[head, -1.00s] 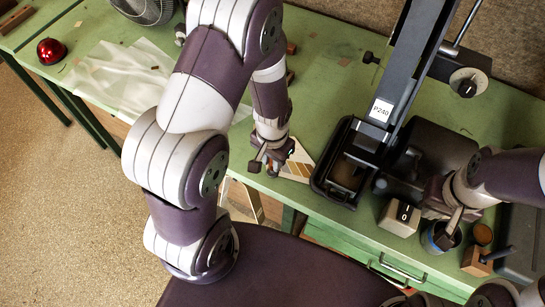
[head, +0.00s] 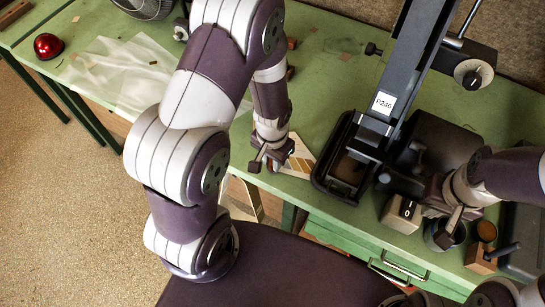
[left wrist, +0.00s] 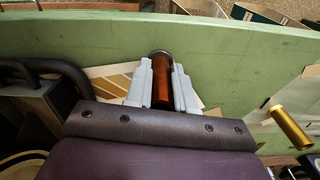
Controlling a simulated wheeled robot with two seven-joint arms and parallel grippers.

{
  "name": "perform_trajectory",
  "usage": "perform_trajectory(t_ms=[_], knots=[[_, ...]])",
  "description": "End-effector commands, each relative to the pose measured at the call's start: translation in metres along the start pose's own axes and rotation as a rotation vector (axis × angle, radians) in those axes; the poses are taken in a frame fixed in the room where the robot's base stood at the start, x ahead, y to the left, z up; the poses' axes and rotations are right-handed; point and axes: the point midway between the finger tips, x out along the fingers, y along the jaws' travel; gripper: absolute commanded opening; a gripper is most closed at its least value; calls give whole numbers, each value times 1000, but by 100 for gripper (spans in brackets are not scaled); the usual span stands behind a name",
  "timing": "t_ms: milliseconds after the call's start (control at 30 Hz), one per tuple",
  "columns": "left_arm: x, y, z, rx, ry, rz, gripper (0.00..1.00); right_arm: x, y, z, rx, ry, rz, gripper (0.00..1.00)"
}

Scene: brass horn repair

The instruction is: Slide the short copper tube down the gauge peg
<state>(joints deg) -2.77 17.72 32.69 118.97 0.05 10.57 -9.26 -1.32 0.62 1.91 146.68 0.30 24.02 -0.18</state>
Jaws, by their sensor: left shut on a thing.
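My left gripper (head: 268,161) is low over the front edge of the green bench. In the left wrist view its two grey fingers (left wrist: 161,88) are shut on the short copper tube (left wrist: 162,84), which is reddish brown. A silvery round rim (left wrist: 160,54) shows at the tube's far end; I cannot tell whether it belongs to the tube or to the gauge peg. No gauge peg can be made out for certain. My right gripper (head: 449,226) is at the rim of a dark cup (head: 437,242); its finger opening is unclear.
A card with brown stripes (head: 299,160) lies beside my left gripper. A gold cylinder (left wrist: 291,128) shows at the right of the left wrist view. A black machine marked P240 (head: 384,103) and a switch box (head: 402,213) stand to the right. A clear sheet (head: 122,75) lies left.

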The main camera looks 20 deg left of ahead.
Motion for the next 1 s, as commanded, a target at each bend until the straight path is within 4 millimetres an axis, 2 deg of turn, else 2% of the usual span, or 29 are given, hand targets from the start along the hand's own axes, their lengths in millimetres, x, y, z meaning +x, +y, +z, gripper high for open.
perform_trajectory(t_ms=[267,300,367,633,733,867,1000], knots=[[1,0,0,0,0,0,0,1,0,0,0,0,0,0],[1,0,0,0,0,0,33,1,0,0,0,0,0,0],[1,0,0,0,0,0,53,1,0,0,0,0,0,0],[1,0,0,0,0,0,53,1,0,0,0,0,0,0],[-7,0,-1,0,2,0,53,1,0,0,0,0,0,0],[-37,0,-2,0,8,-1,53,1,0,0,0,0,0,0],[-77,0,-2,0,8,-1,53,1,0,0,0,0,0,0]])
